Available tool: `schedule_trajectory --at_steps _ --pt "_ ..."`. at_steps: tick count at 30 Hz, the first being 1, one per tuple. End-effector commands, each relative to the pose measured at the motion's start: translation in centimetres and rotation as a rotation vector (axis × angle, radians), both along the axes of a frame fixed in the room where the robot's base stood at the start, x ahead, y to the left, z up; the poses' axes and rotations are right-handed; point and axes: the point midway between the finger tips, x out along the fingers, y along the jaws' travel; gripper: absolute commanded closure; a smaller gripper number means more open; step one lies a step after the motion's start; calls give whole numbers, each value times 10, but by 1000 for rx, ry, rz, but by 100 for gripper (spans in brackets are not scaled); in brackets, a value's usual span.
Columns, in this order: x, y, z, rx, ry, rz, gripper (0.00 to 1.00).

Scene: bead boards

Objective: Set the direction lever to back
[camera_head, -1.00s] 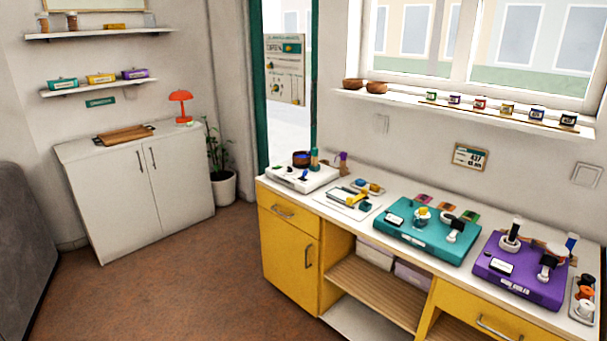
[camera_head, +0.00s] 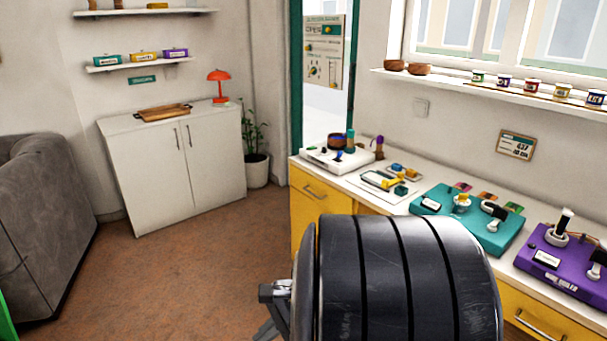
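Several control boards stand on the counter, and I cannot tell which control is the direction lever. The teal board (camera_head: 462,232) carries a yellow knob (camera_head: 462,201) and a black-topped lever (camera_head: 493,210). The purple board (camera_head: 556,267) at the right carries an upright lever with a black handle (camera_head: 564,222) and another black control at the right edge. The white board (camera_head: 330,160) at the counter's far end has a blue stick (camera_head: 339,156). Small metal parts at the left of my dark arm may belong to my gripper (camera_head: 268,308); its fingers are not clear, and it is far from the boards.
My dark ribbed arm covers part of the yellow counter (camera_head: 312,210). A white cabinet (camera_head: 175,170) with a wooden tray (camera_head: 163,112) and red lamp (camera_head: 218,86) stands at the back left. A grey sofa (camera_head: 45,215) is at the left. The brown floor (camera_head: 190,275) between is clear.

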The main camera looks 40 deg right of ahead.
Motion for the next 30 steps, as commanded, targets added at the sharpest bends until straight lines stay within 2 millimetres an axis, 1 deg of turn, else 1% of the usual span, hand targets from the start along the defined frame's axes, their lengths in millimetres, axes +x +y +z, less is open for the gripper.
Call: schedule_trajectory --at_steps 1,2,4,5,6,8,9,12,15,19,30 --pt "10 -23 -9 84 7 -134 100" --pt "15 -35 -10 133 7 -208 100" --pt "25 -67 -13 248 0 -376 100" --pt "28 -81 -14 298 -5 -443 100" --pt "31 -101 -15 360 -16 -530 100" --pt "33 -128 -17 447 -34 -644 100" --pt "33 -146 -18 498 -47 -712 100" --pt "29 -182 -20 605 -81 -844 100" --pt "24 -206 -21 675 -107 -924 100" --pt "21 -219 -20 712 -125 -967 100" --pt "21 -220 -19 714 -125 -968 100"
